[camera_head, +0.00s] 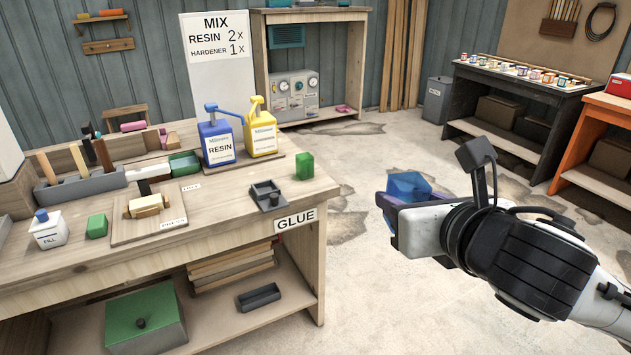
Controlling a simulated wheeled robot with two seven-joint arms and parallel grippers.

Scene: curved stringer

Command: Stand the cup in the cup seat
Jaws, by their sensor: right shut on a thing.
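A translucent blue cup (408,185) is held by my right gripper (393,203), out over the open floor to the right of the bench. The gripper is shut on it, and its jaws hide the cup's lower part. I cannot tell exactly how far the cup tilts. A small dark grey holder with a square recess (268,194), which looks like the cup seat, lies on the bench top near its right end, above the GLUE label. My right gripper is well to the right of it, apart from the bench. My left gripper is out of view.
A green block (304,166) stands just right of the dark holder. Blue resin (217,139) and yellow hardener (261,131) pump bottles stand behind it. A wooden board with a tan block (146,206) lies to the left. The floor between bench and arm is clear.

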